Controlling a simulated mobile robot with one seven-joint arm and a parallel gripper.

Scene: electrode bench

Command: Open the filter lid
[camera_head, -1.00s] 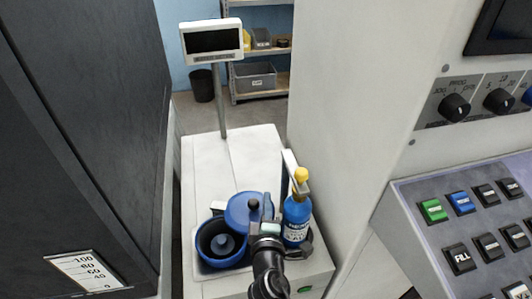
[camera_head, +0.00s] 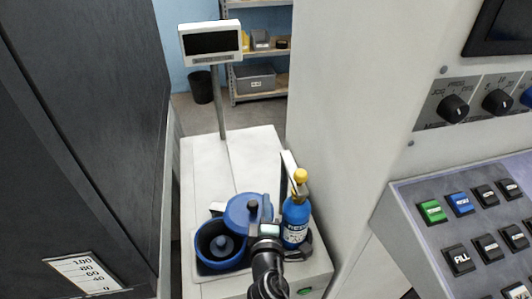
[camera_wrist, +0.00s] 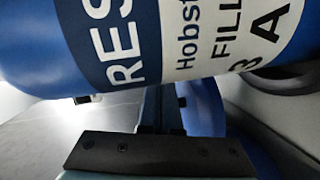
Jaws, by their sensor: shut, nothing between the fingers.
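The filter lid (camera_head: 243,212) is a blue disc with a black knob. In the head view it sits off to the upper right of the blue round filter pot (camera_head: 218,246), whose dark inside and blue centre piece show. My gripper (camera_head: 266,212) is at the lid's right edge, between it and a blue bottle. Whether it touches the lid is unclear. In the wrist view my gripper (camera_wrist: 161,103) is shut and empty, with a blue curved part, likely the lid (camera_wrist: 205,108), just to its right. The bottle hides part of the view there.
The blue bottle (camera_head: 296,222) with a yellow top stands close on the right of my gripper; it fills the top of the wrist view (camera_wrist: 150,45). A display on a post (camera_head: 210,42) rises behind. The white bench top (camera_head: 225,160) is clear behind the lid.

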